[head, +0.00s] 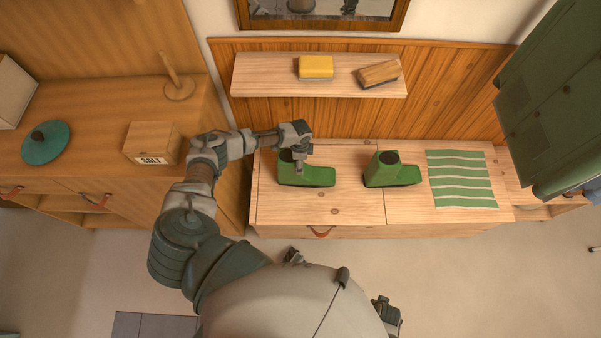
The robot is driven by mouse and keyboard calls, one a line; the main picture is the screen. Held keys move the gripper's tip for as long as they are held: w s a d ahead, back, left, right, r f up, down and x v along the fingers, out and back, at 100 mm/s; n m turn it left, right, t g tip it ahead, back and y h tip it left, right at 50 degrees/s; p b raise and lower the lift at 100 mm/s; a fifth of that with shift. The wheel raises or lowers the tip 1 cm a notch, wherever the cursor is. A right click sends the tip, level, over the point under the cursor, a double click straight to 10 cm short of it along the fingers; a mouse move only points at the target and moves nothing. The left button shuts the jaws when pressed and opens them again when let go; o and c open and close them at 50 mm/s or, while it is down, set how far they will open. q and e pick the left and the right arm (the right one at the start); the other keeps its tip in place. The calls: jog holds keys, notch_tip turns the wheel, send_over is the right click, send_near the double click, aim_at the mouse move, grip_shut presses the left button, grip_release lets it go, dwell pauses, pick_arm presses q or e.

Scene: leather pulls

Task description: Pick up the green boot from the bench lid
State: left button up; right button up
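Two green boots stand upright on the pale wooden bench lid (350,206) in the head view. The left boot (316,177) has its toe to the right. The right boot (400,174) stands apart from it, also toe to the right. My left gripper (299,160) comes in from the left and is at the top of the left boot's shaft, partly covering its opening. I cannot tell whether its fingers are closed on the shaft or only beside it. My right gripper cannot be made out.
A green striped cloth (461,179) lies right of the boots. A shelf (281,74) above holds a yellow sponge-like block (315,67) and a brush (379,74). A salt box (153,143) stands on the left cabinet. A green hanging object (555,100) fills the upper right.

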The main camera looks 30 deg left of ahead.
pick_arm(q)
jog(key=c, duration=1.2)
jog(key=shift+c, duration=0.3)
jog(key=shift+r, duration=0.15)
